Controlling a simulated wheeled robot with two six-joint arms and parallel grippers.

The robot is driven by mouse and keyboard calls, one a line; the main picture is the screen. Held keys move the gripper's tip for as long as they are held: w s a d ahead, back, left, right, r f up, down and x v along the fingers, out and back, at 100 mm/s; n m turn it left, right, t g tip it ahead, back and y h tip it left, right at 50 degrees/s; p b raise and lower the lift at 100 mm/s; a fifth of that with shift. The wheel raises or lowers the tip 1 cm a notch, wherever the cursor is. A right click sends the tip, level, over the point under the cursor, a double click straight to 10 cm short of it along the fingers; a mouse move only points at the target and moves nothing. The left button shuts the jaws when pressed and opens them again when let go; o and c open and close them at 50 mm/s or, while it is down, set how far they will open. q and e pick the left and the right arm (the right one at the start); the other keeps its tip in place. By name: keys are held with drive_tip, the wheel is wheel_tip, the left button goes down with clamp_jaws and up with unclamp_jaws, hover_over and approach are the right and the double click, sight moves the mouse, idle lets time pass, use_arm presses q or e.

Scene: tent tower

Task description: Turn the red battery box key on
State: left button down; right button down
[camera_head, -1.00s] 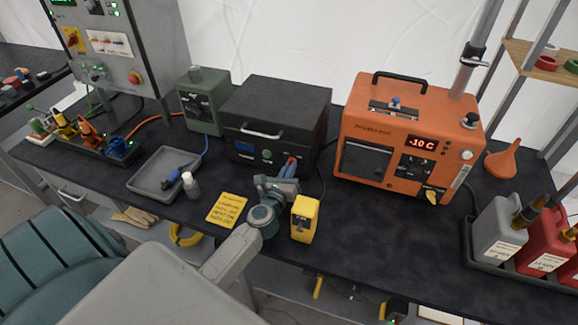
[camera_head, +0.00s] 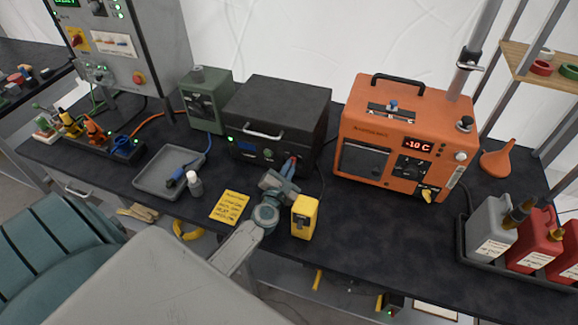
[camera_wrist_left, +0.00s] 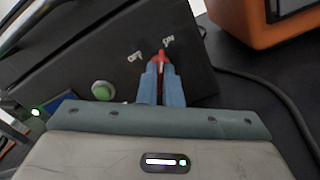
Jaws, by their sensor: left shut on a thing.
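The battery box (camera_head: 290,102) is a black box with a silver handle at the middle of the bench. Its red key (camera_wrist_left: 161,56) sits on the front panel between the OFF and ON labels in the left wrist view, tilted slightly toward ON. My left gripper (camera_wrist_left: 160,70) has its blue fingers shut on the key, which hides most of it. In the head view the left gripper (camera_head: 291,166) reaches the lower right of the box front. My right gripper is not in view.
A yellow device (camera_head: 305,217) stands close to the right of my left wrist. An orange machine (camera_head: 405,135) stands right of the box.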

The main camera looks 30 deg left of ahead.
use_arm(q)
drive_tip(key=shift+m, duration=0.5)
drive_tip(key=c, duration=1.6)
unclamp_jaws()
drive_tip(key=b+v, duration=0.1)
drive_tip(key=v, duration=0.9)
drive_tip(key=shift+f+b, duration=0.1)
drive_tip(key=shift+b, duration=0.25)
drive_tip(key=shift+s, duration=0.4)
drive_tip(key=shift+o, duration=0.2)
